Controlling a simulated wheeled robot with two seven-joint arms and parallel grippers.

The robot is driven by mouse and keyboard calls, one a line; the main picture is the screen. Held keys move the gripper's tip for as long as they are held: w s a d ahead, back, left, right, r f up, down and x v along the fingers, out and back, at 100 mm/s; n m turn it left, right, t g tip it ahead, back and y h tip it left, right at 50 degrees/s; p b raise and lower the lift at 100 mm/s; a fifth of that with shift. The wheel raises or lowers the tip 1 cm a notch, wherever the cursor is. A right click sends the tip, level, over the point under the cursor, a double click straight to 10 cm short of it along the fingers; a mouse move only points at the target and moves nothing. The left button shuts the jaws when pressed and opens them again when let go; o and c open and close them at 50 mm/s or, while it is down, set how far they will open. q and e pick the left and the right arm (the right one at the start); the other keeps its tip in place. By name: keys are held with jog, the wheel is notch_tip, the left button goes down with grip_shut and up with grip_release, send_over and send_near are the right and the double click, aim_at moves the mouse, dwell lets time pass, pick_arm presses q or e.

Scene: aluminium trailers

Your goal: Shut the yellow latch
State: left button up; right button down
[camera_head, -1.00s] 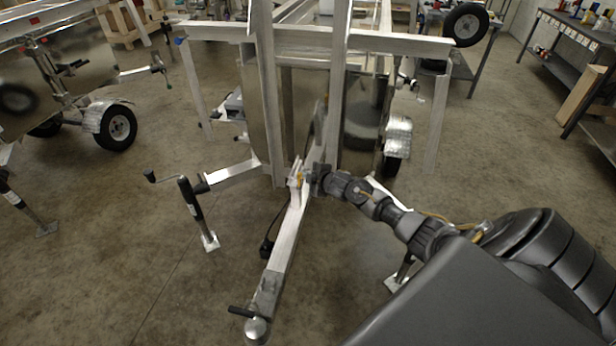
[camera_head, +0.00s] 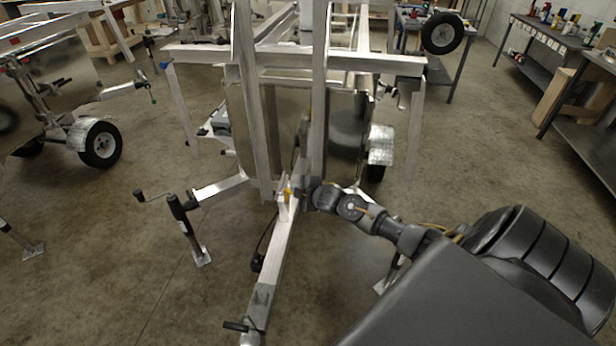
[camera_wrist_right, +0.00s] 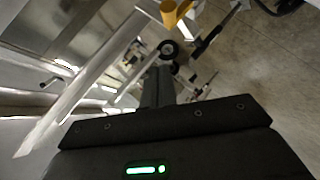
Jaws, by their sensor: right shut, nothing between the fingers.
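The yellow latch (camera_head: 288,193) is a small yellow part on the trailer's aluminium tongue (camera_head: 276,255), near its upper end in the head view. In the right wrist view the yellow latch (camera_wrist_right: 172,13) shows at the top edge, partly cut off, beyond my fingers. My right gripper (camera_head: 299,194) is just to the right of the latch in the head view. Its fingers (camera_wrist_right: 158,88) are shut and empty. They appear apart from the latch in the wrist view. Whether the latch is open or closed is too small to tell. My left gripper is not in view.
A jack with a crank (camera_head: 187,228) stands left of the tongue. Upright aluminium beams (camera_head: 245,110) rise just behind the latch. Another trailer's wheel (camera_head: 100,145) is at the left, and a workbench (camera_head: 545,45) at the far right. Open floor lies on both sides.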

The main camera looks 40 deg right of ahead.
jog(key=v, duration=0.6)
jog(key=shift+s+d+r+b, duration=0.15)
jog(key=shift+d+r+b, duration=0.15)
